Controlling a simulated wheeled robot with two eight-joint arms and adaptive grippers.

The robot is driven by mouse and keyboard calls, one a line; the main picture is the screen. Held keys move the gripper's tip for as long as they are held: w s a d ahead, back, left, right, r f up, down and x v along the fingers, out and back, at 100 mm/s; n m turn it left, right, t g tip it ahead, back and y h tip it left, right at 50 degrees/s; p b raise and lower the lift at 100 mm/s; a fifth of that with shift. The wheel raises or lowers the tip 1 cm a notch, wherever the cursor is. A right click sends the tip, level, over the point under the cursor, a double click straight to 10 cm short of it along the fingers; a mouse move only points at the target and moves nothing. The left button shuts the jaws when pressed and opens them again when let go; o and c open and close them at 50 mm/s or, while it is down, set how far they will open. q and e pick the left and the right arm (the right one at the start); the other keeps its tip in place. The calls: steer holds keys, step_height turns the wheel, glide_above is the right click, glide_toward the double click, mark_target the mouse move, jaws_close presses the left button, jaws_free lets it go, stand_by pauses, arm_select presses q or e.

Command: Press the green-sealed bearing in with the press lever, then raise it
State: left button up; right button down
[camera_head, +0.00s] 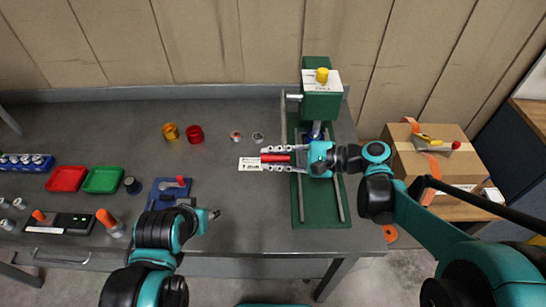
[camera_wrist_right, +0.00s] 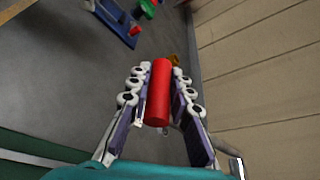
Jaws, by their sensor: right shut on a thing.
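The green press (camera_head: 322,100) stands at the back right of the bench, with a yellow knob on top. A grey lever rod (camera_head: 284,110) runs down its left side. My right gripper (camera_head: 274,158) is shut on the red grip (camera_head: 266,158), which looks like the lever's handle. In the right wrist view the red grip (camera_wrist_right: 159,92) lies between both fingers. The green-sealed bearing cannot be made out; the spot under the ram is partly hidden by my right arm. My left gripper (camera_head: 213,214) is over the bench front, apart from the press; its jaws are too small to read.
Two small rings (camera_head: 236,136) lie left of the press, near a white label (camera_head: 249,164). Orange and red cups (camera_head: 194,134), red and green trays (camera_head: 103,180) and a blue fixture (camera_head: 165,192) are further left. A cardboard box (camera_head: 425,165) stands off the bench's right side.

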steer(key=shift+r+p, duration=0.6)
steer(key=shift+r, duration=0.15)
steer(key=r+m+p, duration=0.1)
steer(key=r+p, duration=0.1)
steer(key=w+r+m+g+p, duration=0.1)
steer(key=r+p, duration=0.2)
steer(key=r+m+g+p, duration=0.1)
steer(key=r+p, duration=0.1)
steer(key=r, duration=0.1)
steer(key=shift+w+r+h, duration=0.15)
steer(key=shift+r+h, duration=0.05)
steer(key=shift+h, duration=0.1)
steer(key=shift+w+r+p, duration=0.25)
steer(key=shift+r+p, duration=0.2)
steer(key=shift+r, duration=0.1)
steer(key=shift+w+r+p, duration=0.25)
steer(key=shift+r+p, duration=0.15)
steer(key=shift+r, duration=0.1)
steer(key=c, duration=1.4)
jaws_free()
steer(key=shift+o, duration=0.2)
steer(key=v, duration=1.2)
steer(key=shift+w, duration=0.1)
